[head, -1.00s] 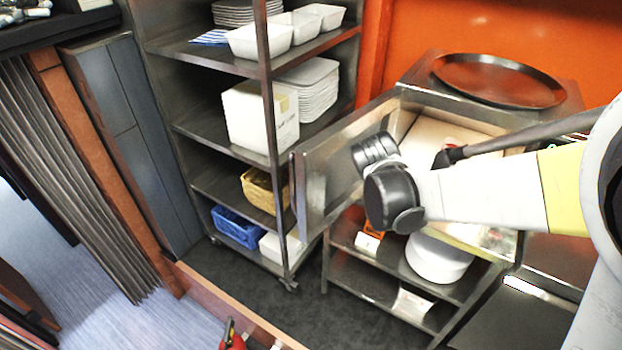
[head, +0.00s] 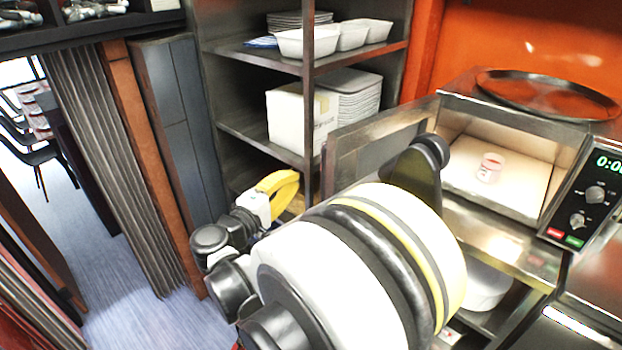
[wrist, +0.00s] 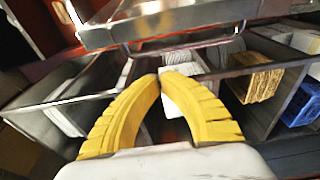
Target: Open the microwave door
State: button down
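The microwave (head: 500,115) stands at the right in the head view. Its door (head: 375,140) is swung open to the left, and the lit interior (head: 515,170) shows, with a small red-and-white marked item (head: 490,167) inside. My arm hides the door's lower part. My gripper (head: 294,178) is left of the door, in front of the shelf rack and apart from the door. In the wrist view the yellow fingers (wrist: 160,74) meet at their tips with nothing visible between them. A metal slab with a bar, possibly the door and handle (wrist: 185,42), lies beyond the fingertips.
A metal shelf rack (head: 262,131) with white trays, stacked plates and a white box (head: 300,122) stands behind my gripper. A round tray (head: 548,93) lies on the microwave. Yellow (wrist: 258,82) and blue (wrist: 303,103) baskets show in the wrist view. Floor is open at lower left.

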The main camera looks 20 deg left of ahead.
aim_at(322, 171)
jog(key=w+d+b, duration=0.1)
jog(key=w+d, duration=0.1)
jog(key=w, duration=0.1)
jog(key=w+d+b, duration=0.2)
jog(key=w+d, duration=0.1)
jog(key=shift+w+d, duration=0.2)
jog(key=shift+d, duration=0.1)
